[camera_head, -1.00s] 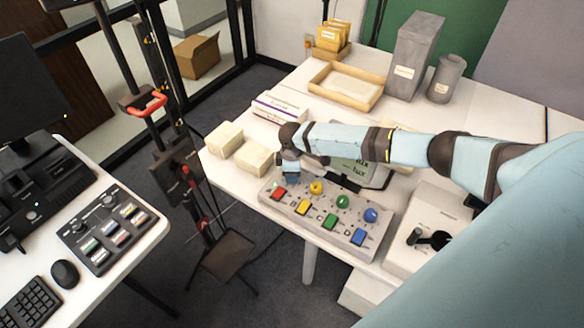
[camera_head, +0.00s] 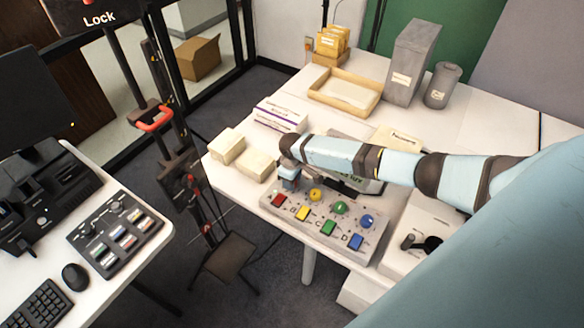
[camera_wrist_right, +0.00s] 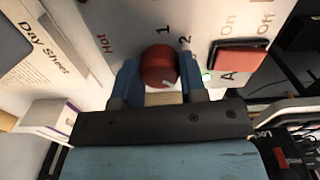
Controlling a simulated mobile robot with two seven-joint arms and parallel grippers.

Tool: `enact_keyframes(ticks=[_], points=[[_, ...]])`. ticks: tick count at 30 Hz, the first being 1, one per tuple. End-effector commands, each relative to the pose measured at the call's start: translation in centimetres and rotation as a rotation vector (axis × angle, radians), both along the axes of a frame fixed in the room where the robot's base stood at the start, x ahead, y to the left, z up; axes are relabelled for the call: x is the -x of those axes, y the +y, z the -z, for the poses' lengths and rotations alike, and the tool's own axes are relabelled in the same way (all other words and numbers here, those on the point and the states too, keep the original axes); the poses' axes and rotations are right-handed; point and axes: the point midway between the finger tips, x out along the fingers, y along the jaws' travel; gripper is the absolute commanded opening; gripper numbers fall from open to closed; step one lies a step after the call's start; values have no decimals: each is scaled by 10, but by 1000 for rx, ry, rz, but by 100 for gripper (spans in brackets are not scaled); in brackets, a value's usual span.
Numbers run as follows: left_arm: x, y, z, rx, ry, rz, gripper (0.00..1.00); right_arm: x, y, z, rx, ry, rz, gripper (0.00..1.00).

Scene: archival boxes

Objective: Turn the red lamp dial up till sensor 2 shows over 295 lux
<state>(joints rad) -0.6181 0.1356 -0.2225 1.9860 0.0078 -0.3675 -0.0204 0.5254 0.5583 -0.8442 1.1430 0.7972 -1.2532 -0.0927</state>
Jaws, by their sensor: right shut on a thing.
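The red lamp dial (camera_wrist_right: 159,66) is a round knob on the pale control box (camera_head: 330,245); a white mark shows near its lower right edge in the right wrist view. My right gripper (camera_wrist_right: 159,80) is shut on the dial, one blue finger on each side. In the head view the right gripper (camera_head: 289,178) stands at the box's left end and hides the dial. A display with "lux" lettering (camera_head: 350,181) stands behind my right arm, which covers most of it; no reading is legible. My left gripper is not in view.
Yellow (camera_head: 315,195), green (camera_head: 340,208) and blue (camera_head: 367,221) dials sit along the box, with coloured switches in front, including a red one (camera_head: 278,200). A box with a black lever (camera_head: 432,243) stands right.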

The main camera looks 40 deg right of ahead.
Motion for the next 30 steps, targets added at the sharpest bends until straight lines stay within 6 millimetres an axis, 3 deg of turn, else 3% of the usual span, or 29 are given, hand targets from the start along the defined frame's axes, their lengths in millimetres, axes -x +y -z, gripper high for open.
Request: enact_keyframes(ticks=[6, 7, 10, 22, 30], points=[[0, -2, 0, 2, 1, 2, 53, 0, 0, 0, 0, 0, -1, 15], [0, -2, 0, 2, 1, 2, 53, 0, 0, 0, 0, 0, -1, 41], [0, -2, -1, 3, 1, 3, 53, 0, 0, 0, 0, 0, -1, 64], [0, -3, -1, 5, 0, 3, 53, 0, 0, -9, 0, -1, -2, 64], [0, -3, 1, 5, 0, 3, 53, -1, 0, -63, -1, -5, -4, 64]])
